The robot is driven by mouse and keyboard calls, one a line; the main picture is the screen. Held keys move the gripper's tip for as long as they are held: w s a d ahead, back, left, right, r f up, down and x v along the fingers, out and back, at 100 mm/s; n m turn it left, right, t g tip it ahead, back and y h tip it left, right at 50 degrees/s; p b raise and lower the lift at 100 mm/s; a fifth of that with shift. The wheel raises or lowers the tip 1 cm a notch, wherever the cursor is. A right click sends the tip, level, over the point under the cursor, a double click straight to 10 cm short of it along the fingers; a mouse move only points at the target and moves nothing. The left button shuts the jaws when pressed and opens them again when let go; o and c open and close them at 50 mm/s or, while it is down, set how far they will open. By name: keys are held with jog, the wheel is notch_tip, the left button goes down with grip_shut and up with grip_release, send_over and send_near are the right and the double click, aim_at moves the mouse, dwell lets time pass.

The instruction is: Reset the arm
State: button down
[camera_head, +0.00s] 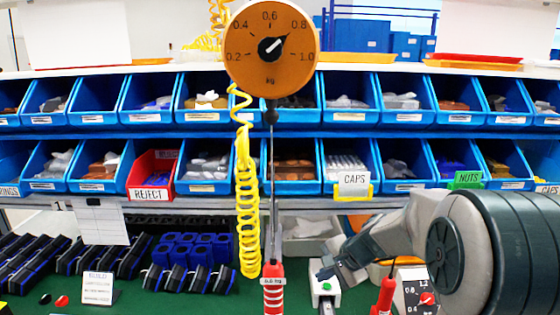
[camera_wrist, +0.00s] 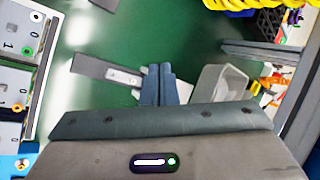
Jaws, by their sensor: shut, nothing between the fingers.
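My arm reaches in from the right in the head view. My gripper (camera_head: 328,268) points left, just above a white box with a green button. In the wrist view my gripper (camera_wrist: 158,72) has its two dark fingers together, with nothing between them. A rotary switch panel (camera_head: 408,290) with a red knob stands below my arm at the lower right, partly hidden by a red-handled tool and my arm. In the wrist view, grey-white panels (camera_wrist: 14,75) marked 0 and 1 lie at the left edge, apart from the fingers.
A dial gauge (camera_head: 270,75) hangs in front of blue parts bins. Beside it hang a yellow coiled hose (camera_head: 248,205) and a red tool (camera_head: 272,290). The white box (camera_head: 324,288) stands close below my gripper. Green table surface shows in the wrist view.

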jog(key=s+d+r+n+h, duration=0.1)
jog(key=s+n, duration=0.4)
jog(key=s, duration=0.7)
jog(key=s+d+r+n+g+h, duration=0.1)
jog(key=s+d+r+n+h, duration=0.1)
jog(key=s+n, duration=0.4)
jog(key=s+r+h, duration=0.1)
jog(key=s+h, duration=0.1)
jog(key=s, duration=0.3)
jog(key=shift+s+d, duration=0.2)
jog(key=shift+s, duration=0.15)
jog(key=c, duration=1.2)
grip_release()
jog(key=shift+s+d, duration=0.2)
jog(key=shift+s, duration=0.1)
jog(key=shift+c, duration=1)
jog(key=shift+a, duration=0.1)
